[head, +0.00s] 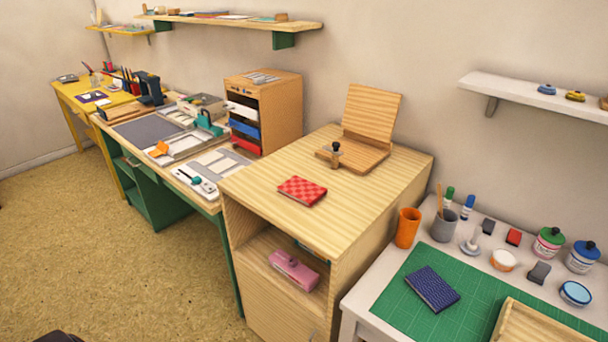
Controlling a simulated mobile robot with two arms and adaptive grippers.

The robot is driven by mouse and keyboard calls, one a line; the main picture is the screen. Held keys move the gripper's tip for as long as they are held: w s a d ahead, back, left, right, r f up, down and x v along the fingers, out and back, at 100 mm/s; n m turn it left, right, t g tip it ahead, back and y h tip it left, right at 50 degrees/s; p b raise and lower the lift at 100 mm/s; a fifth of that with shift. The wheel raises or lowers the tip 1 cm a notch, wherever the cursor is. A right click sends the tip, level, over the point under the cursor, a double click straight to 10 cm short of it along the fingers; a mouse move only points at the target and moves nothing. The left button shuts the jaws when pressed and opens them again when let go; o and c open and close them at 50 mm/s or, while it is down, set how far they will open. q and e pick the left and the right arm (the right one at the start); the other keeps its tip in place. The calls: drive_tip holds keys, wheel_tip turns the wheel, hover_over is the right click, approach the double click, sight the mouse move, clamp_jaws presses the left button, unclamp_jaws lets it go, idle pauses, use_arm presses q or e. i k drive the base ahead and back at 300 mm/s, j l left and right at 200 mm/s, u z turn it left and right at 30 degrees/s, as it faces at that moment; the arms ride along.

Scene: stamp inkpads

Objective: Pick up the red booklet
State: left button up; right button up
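A red patterned booklet (302,191) lies flat on top of the light wooden cabinet (262,216), near its front edge. Nothing touches it or covers it. Neither of my grippers shows in the head view. A dark shape at the bottom left edge is too cut off to identify.
Behind the booklet stands a wooden stand (370,128) with a small stamp (336,152). A pink object (294,270) sits on the cabinet's shelf. To the right, a blue booklet (432,289) lies on a green mat (398,312) among cups and bottles. Floor (130,270) is clear on the left.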

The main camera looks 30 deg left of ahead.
sight(306, 193)
drive_tip(key=u, duration=1)
